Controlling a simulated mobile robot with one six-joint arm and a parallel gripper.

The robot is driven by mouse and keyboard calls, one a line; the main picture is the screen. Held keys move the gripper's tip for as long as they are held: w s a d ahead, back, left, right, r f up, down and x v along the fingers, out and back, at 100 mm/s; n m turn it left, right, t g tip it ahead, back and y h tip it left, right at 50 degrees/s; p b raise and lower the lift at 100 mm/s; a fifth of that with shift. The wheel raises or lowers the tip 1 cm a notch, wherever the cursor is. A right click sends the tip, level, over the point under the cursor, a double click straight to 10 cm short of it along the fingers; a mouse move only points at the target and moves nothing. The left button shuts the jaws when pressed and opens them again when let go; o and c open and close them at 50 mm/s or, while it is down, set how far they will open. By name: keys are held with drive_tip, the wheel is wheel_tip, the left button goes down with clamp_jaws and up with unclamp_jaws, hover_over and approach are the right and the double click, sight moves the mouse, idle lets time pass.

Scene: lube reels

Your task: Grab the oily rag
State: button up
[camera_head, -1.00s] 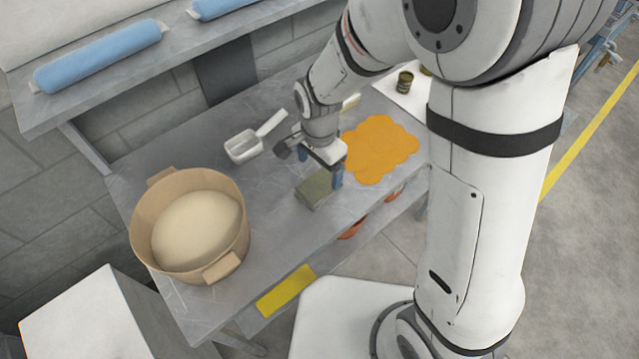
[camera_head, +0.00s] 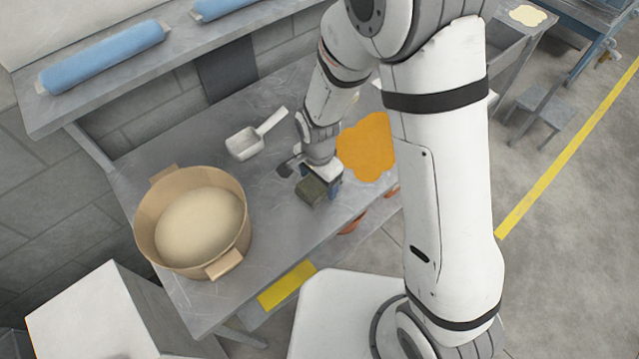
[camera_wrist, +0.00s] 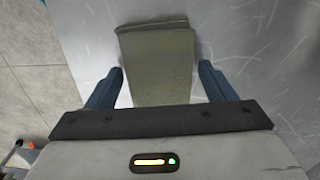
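The oily rag looks like a folded olive-green cloth (camera_head: 310,192) lying on the grey metal table, near its front edge. In the wrist view the rag (camera_wrist: 158,45) lies between the two blue fingers and reaches beyond their tips. My gripper (camera_head: 321,187) is low over the rag, pointing down. In the wrist view my gripper (camera_wrist: 161,68) is open, with a gap showing between each finger and the rag. Whether the fingertips reach down to the table is hard to tell.
The table (camera_head: 262,215) also holds a tan tub (camera_head: 148,230) with pale contents at the left, a white scoop (camera_head: 243,144) behind the gripper, and a flat orange sheet (camera_head: 366,146) just right of it. A shelf with blue rolls (camera_head: 103,58) runs along the wall.

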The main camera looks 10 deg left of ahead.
drive_tip(key=c, duration=0.8)
